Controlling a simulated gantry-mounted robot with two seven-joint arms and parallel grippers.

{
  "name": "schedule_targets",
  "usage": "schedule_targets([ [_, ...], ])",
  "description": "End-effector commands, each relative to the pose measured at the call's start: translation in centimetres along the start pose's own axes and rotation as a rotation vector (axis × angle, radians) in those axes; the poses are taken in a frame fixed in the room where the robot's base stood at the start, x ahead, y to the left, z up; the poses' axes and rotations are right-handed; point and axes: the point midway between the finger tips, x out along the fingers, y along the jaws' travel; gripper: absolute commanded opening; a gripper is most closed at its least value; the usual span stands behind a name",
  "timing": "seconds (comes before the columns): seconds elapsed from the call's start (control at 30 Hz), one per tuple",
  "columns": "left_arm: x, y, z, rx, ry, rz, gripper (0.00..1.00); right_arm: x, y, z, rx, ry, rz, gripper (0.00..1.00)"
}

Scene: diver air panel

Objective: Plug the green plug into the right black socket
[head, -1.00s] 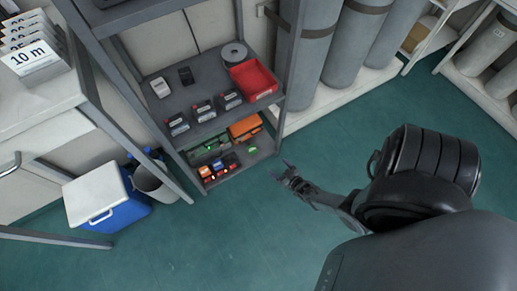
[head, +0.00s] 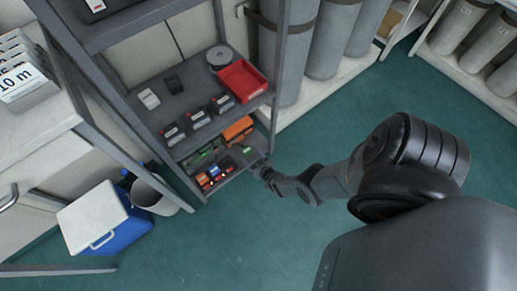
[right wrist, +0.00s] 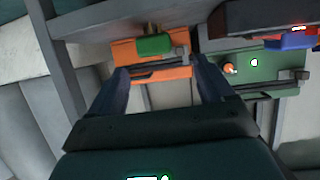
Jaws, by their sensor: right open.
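The green plug (head: 247,150) is on the lowest shelf, near its right end. In the right wrist view the green plug (right wrist: 153,44) shows metal prongs pointing up in the picture, in front of an orange case. My right gripper (head: 259,163) is at the shelf's front edge, just beside the plug. In the right wrist view its open fingers (right wrist: 160,68) are spread with the plug ahead between them, not touching. The black sockets (head: 227,163) are left of the plug, beside a blue and an orange piece; red lights show there. My left gripper is out of view.
The orange case (head: 238,129) and a green case (head: 203,155) lie behind on the same shelf. The shelf above holds a red tray (head: 242,80) and several small boxes. A rack post stands close to the right gripper. The floor in front is clear.

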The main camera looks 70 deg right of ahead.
Motion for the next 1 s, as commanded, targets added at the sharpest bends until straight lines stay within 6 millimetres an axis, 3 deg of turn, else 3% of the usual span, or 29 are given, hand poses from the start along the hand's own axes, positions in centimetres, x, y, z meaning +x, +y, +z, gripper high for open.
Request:
schedule_targets([
  [0.1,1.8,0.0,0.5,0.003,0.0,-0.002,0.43,2.2,0.1,0.4,-0.001,0.002,0.002,0.81],
  [0.33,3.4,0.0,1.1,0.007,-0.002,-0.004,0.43,4.7,0.1,0.3,0.0,0.001,0.001,0.81],
  [0.83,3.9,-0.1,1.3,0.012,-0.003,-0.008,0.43,5.7,0.1,0.0,0.0,-0.001,0.001,0.81],
  [1.0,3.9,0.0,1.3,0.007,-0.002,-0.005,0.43,5.7,0.1,0.0,0.0,-0.001,0.001,0.56],
])
